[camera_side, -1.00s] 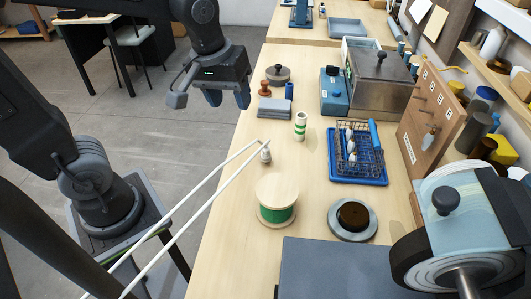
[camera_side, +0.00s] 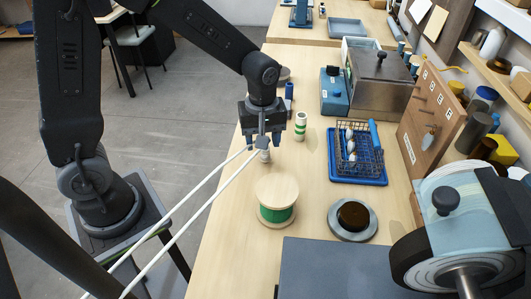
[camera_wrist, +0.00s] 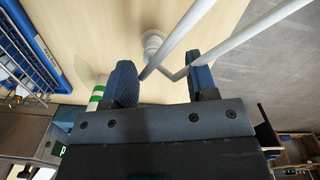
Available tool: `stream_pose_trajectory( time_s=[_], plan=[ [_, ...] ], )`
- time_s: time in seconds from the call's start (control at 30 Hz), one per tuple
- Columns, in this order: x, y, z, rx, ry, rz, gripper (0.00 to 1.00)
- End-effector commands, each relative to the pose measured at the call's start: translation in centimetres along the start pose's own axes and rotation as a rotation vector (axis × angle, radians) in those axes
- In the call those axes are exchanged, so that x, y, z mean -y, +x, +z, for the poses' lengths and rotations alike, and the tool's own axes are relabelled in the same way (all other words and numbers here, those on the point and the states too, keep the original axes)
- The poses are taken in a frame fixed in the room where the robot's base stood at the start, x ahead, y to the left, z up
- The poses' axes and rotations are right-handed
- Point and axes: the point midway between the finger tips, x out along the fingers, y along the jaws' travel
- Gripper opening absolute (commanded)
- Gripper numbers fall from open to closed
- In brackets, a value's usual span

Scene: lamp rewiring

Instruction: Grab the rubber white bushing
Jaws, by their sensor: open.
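A small pale piece (camera_side: 265,156), which looks like the white bushing, stands on the wooden table at the tips of two long white rods (camera_side: 200,208). It also shows in the wrist view (camera_wrist: 153,40) as a pale round shape at the rods' bend. My gripper (camera_side: 262,143) points down just above this piece and hides its top in the side view. In the wrist view my gripper (camera_wrist: 163,66) has its two blue pads apart, with a rod end between them and the pale piece a little beyond. Whether the pads touch the rods I cannot tell.
A white-and-green cylinder (camera_side: 301,126) stands right of my gripper. A green spool (camera_side: 277,213) stands in front, with a dark-topped disc (camera_side: 352,218) to its right. A blue tray (camera_side: 358,182) with a wire basket lies at the right. The table's left edge is close.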

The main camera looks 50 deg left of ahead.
Motion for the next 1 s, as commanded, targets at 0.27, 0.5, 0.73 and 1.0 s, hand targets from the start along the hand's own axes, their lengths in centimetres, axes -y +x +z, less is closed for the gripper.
stream_pose_trajectory(
  time_s=[0.27, 0.5, 0.73, 1.0],
  plan=[
    [-0.5, 2.8, 0.1, 0.002, 0.001, -0.005, 0.52],
    [-0.8, 5.4, 0.1, 0.001, 0.001, 0.0, 0.52],
    [-0.8, 5.6, 0.1, 0.0, 0.001, 0.002, 0.52],
    [-0.8, 5.5, 0.1, 0.0, 0.001, 0.002, 0.29]
  ],
)
